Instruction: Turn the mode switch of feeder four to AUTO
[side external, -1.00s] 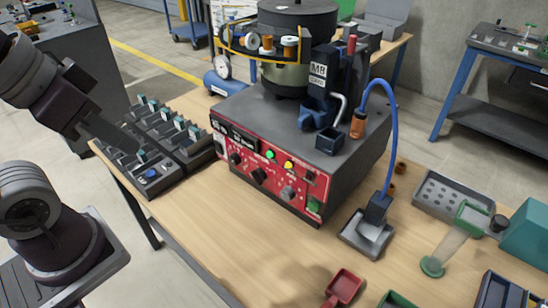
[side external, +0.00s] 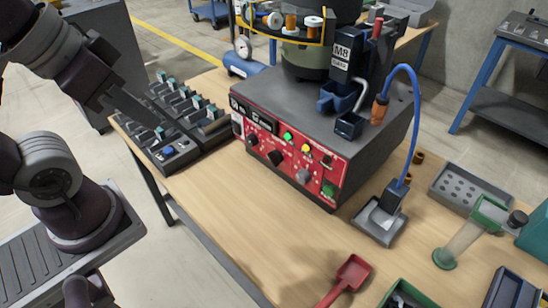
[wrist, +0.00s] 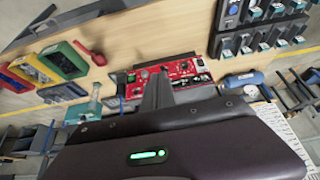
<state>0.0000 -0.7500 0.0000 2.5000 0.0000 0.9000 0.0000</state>
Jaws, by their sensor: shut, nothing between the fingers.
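The feeder's control box has a red front panel (side external: 318,168) with black knobs, one of them (side external: 276,157) near the middle, a grey knob (side external: 303,175), lit green and yellow lamps and a green rocker (side external: 328,189). The panel also shows in the wrist view (wrist: 186,69). A dark bank of teal-capped switches (side external: 187,111) stands left of the box, with a blue button (side external: 168,151) at its near end. Labels and switch positions are too small to read. My gripper (side external: 152,120) is shut and empty above the bank's near end, apart from the red panel.
A bowl and spool ring stand on the box, with a blue hose (side external: 415,95) at its right. A red scoop (side external: 350,275), a grey tray (side external: 379,222) and a perforated tray (side external: 466,190) lie on the wooden table.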

